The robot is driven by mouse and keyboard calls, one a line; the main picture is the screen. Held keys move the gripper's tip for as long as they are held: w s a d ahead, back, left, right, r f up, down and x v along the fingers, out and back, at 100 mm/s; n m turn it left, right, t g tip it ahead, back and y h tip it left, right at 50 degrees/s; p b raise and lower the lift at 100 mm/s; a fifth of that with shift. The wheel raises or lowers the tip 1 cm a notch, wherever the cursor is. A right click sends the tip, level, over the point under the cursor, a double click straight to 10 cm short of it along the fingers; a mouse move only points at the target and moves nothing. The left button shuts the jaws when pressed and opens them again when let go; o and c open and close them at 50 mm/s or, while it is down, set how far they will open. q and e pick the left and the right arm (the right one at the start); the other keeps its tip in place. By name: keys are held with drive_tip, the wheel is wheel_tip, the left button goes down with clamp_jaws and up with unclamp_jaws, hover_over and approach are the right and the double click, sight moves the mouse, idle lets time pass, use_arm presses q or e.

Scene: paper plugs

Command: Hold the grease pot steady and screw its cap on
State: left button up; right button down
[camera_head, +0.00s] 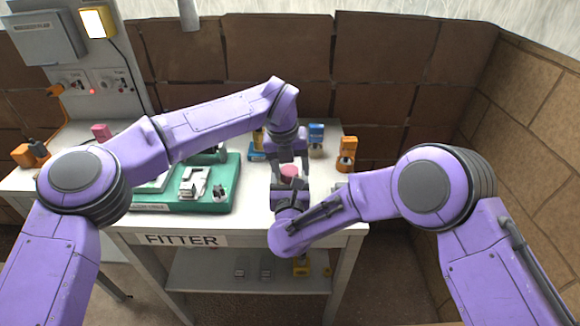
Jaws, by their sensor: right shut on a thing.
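A small pinkish-red round piece (289,170) shows between my two grippers near the front right of the white table. I take it for the grease pot or its cap; the two cannot be told apart. My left gripper (289,158) points down from above, its fingers on either side of the top of this piece. Whether they touch it is too small to tell. My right gripper (290,187) reaches in from the front and is shut on the pot, low down. The pot's lower part is hidden behind the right gripper.
A green tray (222,203) with white parts lies left of the grippers on the white table (255,225). Orange (347,148) and blue (316,132) bottles stand at the back right. A pink item (101,132) stands at the back left. A lower shelf (210,283) holds small things.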

use_arm(q)
drive_tip(key=shift+w+a+f, duration=0.1)
drive_tip(key=shift+a+f, duration=0.1)
drive_tip(key=shift+a, duration=0.15)
wheel_tip(320, 180, up, 4)
drive_tip(key=shift+d+r, duration=0.15)
drive_tip(key=shift+r, duration=0.05)
drive_tip(key=shift+o, duration=0.2)
drive_tip(key=shift+d+r, duration=0.25)
drive_tip(key=shift+d, duration=0.05)
drive_tip(key=shift+d+r+y, duration=0.15)
drive_tip(key=shift+d+y, duration=0.15)
drive_tip(key=shift+d, duration=0.4)
drive_tip(key=r, duration=0.1)
drive_tip(key=w+r+y, duration=0.1)
drive_tip(key=r, duration=0.1)
drive_tip(key=shift+w+n, duration=0.1)
drive_tip(key=shift+n, duration=0.2)
drive_tip(key=shift+m+g, duration=0.4)
drive_tip(key=shift+g, duration=0.2)
drive_tip(key=r, duration=0.1)
drive_tip(key=s+a+r, duration=0.1)
drive_tip(key=r, duration=0.2)
drive_tip(key=shift+s+a+r, duration=0.1)
drive_tip(key=shift+s+a, duration=0.1)
drive_tip(key=shift+s, duration=0.05)
